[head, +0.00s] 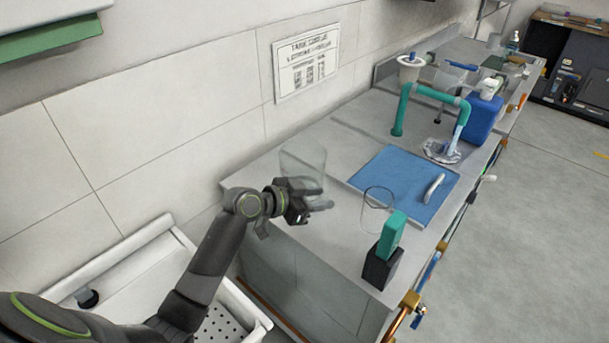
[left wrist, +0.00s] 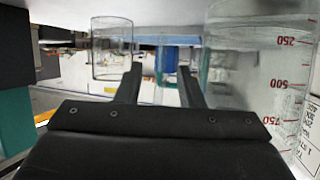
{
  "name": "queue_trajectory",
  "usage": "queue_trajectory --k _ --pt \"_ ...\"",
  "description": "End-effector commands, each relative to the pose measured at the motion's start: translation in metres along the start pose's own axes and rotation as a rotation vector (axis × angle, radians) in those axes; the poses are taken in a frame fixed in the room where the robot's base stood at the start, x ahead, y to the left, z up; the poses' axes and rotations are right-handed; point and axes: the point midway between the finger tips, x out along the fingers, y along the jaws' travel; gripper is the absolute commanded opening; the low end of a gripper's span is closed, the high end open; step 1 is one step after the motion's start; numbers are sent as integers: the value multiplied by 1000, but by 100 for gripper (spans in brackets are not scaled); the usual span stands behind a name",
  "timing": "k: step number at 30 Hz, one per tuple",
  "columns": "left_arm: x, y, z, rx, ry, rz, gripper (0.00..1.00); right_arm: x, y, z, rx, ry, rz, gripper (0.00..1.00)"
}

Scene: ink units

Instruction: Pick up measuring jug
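The measuring jug (head: 303,160) is a large clear vessel standing on the grey counter near the wall. In the left wrist view the jug (left wrist: 250,75) fills the right side, with red 250, 500 and 750 marks. My left gripper (head: 322,196) is at the near side of the jug, low over the counter. In the left wrist view its fingers (left wrist: 160,82) are apart with nothing held between them, and the jug lies to the right of them. Contact cannot be told. My right gripper is not in view.
A smaller clear beaker (head: 378,222) stands to the right, also seen in the left wrist view (left wrist: 111,50). A teal item in a black holder (head: 381,268) is at the front edge. A blue mat (head: 395,180) with a white object lies behind. A white sink (head: 160,250) is at left.

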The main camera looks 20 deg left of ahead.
Motion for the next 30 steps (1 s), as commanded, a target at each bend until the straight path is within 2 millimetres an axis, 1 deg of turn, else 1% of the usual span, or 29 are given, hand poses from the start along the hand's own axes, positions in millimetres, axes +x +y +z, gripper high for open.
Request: queue_trajectory --k 3,9,11,17,18,30 --pt "6 0 0 0 0 0 34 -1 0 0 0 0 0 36" --pt "6 0 0 1 0 -1 34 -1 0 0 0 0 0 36" --pt "6 0 0 1 0 -1 28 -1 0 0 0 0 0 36" --pt "6 0 0 1 0 -1 2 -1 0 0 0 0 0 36" --pt "6 0 0 1 0 -1 0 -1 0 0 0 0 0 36" --pt "6 0 -1 3 2 -1 0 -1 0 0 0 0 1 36"
